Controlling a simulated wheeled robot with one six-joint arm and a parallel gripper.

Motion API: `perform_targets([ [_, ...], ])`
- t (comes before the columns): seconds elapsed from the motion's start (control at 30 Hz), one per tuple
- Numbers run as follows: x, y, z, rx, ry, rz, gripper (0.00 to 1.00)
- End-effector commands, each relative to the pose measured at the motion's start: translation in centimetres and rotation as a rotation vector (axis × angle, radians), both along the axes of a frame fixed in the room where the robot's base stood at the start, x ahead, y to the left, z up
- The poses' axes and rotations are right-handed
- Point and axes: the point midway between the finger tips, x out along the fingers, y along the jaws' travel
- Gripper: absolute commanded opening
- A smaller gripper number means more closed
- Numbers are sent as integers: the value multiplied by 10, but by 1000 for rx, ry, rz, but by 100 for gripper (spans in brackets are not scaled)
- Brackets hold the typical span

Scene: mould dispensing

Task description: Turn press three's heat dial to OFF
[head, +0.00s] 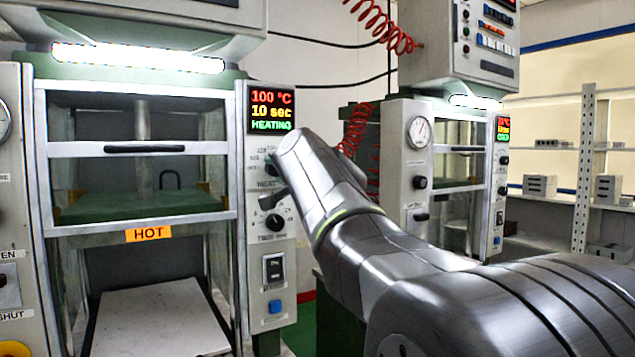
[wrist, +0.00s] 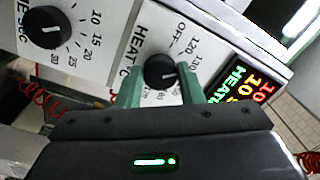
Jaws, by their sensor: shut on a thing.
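The heat dial (wrist: 160,72) is a round black knob on a white panel, marked HEAT °C, with OFF and temperature numbers around it. My gripper (wrist: 162,88) is shut on this dial, one green finger on each side. A pale pointer mark on the knob points to the right in the wrist view, away from the OFF label. In the head view the press display (head: 271,110) reads 100 °C, 10 sec, HEATING. There my wrist is in front of the panel and hides much of the dial. No press number can be read.
A time dial (head: 274,222) sits below the heat dial, with a rocker switch (head: 274,267) and blue button (head: 275,306) lower down. The press (head: 140,236) carries a HOT label (head: 149,234). A second press (head: 421,175) stands to the right, behind my arm.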

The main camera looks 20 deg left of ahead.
Motion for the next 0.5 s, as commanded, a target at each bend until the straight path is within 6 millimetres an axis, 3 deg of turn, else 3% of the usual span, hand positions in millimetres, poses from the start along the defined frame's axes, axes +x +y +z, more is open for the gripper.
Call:
perform_targets([
  [0.5, 0, -3, 4, -306, -384, -7, 11],
])
